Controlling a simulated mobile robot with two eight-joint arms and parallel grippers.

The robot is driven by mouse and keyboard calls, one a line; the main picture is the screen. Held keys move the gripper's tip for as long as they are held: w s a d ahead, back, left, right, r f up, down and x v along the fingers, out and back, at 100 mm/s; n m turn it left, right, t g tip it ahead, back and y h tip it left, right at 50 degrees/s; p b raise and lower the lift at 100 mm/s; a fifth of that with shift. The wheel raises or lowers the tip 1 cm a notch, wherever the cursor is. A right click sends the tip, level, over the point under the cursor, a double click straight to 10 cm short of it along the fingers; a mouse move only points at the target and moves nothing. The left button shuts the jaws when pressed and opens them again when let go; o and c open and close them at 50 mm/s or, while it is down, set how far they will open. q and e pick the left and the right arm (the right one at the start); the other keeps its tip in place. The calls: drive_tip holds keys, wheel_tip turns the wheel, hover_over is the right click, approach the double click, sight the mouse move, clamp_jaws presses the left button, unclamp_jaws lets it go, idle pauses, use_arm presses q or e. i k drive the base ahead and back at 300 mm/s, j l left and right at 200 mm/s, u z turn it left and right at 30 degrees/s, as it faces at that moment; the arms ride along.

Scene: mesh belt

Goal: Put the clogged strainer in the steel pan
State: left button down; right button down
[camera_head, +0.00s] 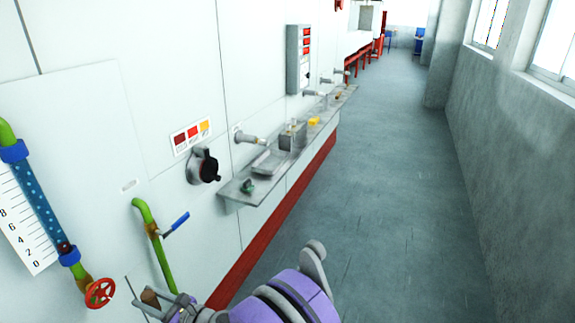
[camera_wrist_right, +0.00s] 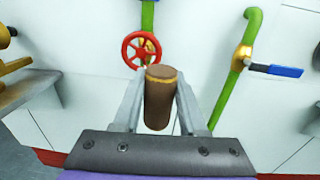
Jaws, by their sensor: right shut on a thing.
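A brown cylinder with a yellowish band near its top, seemingly the clogged strainer (camera_wrist_right: 159,103), is between the fingers of my right gripper (camera_wrist_right: 160,95). The fingers are shut on it, and it stands roughly upright in the right wrist view. In the head view my right gripper (camera_head: 148,300) is at the bottom left, beside the green pipe, with the brown strainer (camera_head: 151,298) in it. A shallow grey tray, likely the steel pan (camera_head: 267,162), lies on the wall shelf, well away from the gripper. My left gripper is not in view.
The grey wall shelf (camera_head: 236,192) carries a small dark green item (camera_head: 248,186), a grey box (camera_head: 292,137) and a yellow item (camera_head: 314,121). Green pipes with a red handwheel (camera_head: 100,293) and blue lever (camera_head: 176,223) are near the gripper. The floor (camera_head: 390,190) at right is clear.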

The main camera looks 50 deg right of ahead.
sight(271, 164)
drive_tip(key=i+l+z, duration=0.2)
drive_tip(key=l+z, duration=0.2)
drive_tip(key=l, duration=0.2)
drive_tip(key=i+l+z, duration=0.15)
drive_tip(key=i+l, duration=0.25)
drive_tip(key=l, duration=0.25)
drive_tip(key=i+l+z, duration=0.15)
drive_tip(key=i+l, duration=0.15)
drive_tip(key=l, duration=0.2)
drive_tip(key=i+l, duration=0.25)
drive_tip(key=l, duration=0.2)
drive_tip(key=i+l+z, duration=0.1)
drive_tip(key=i+l, duration=0.2)
drive_tip(key=l, duration=0.2)
drive_tip(key=i+j, duration=0.1)
drive_tip(key=i, duration=0.55)
